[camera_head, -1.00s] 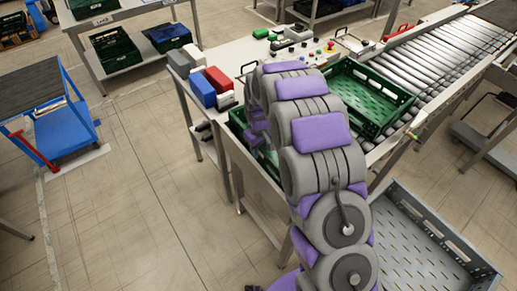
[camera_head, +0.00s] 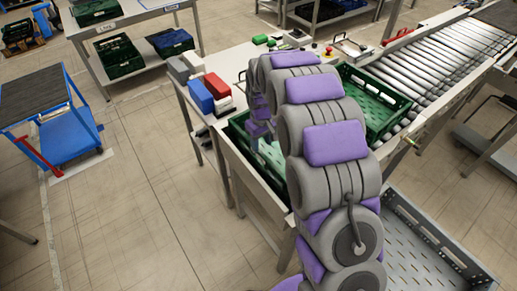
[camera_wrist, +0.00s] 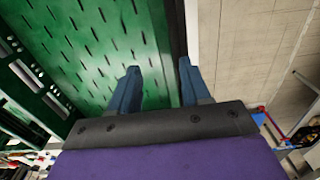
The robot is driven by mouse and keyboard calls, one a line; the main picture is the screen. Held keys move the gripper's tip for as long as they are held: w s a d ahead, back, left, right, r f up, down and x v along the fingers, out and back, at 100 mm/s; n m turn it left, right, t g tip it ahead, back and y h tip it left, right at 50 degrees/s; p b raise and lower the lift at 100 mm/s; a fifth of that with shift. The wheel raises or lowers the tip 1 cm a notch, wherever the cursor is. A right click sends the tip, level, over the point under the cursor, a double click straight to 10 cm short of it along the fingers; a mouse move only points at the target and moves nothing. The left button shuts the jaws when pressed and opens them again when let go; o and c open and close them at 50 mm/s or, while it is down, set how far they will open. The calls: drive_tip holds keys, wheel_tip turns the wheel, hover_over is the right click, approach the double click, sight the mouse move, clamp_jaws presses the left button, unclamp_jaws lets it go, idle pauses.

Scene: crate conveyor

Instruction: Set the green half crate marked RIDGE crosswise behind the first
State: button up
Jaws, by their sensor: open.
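A green crate (camera_head: 240,125) sits on the table, partly hidden under my arm in the head view. In the wrist view a slotted green crate floor (camera_wrist: 85,50) fills the upper left. My gripper (camera_wrist: 159,85) is open there, one finger over the crate's inside and the other to the right, with the crate's side wall (camera_wrist: 152,35) between them. Whether the fingers touch it I cannot tell. A second green crate (camera_head: 391,88) stands beyond my arm, at the near end of the rollers. No RIDGE marking is readable on either crate.
The roller conveyor (camera_head: 445,60) runs off to the upper right. Blue (camera_head: 201,97) and red (camera_head: 217,84) blocks lie on the table's left part. A grey perforated tray (camera_head: 425,250) is at the lower right. A blue trolley (camera_head: 70,138) stands left, with open floor between.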

drive_tip(key=r, duration=0.2)
drive_tip(key=a+r, duration=0.1)
drive_tip(key=r, duration=0.1)
drive_tip(key=shift+r, duration=0.2)
drive_tip(key=shift+a+r, duration=0.1)
drive_tip(key=shift+a, duration=0.4)
drive_tip(key=s+d+r+m, duration=0.1)
drive_tip(key=s+d+r, duration=0.35)
drive_tip(key=s, duration=0.35)
drive_tip(key=s+d+r+m, duration=0.2)
drive_tip(key=s+d+r, duration=0.25)
drive_tip(key=s, duration=0.35)
drive_tip(key=s+d+r+m+g, duration=0.1)
drive_tip(key=s+m, duration=0.1)
drive_tip(key=s, duration=1)
drive_tip(key=s+d+r+m, duration=0.1)
drive_tip(key=s+d, duration=0.1)
drive_tip(key=s, duration=1.1)
drive_tip(key=shift+d+r+m+g, duration=0.15)
drive_tip(key=shift+m+g, duration=0.25)
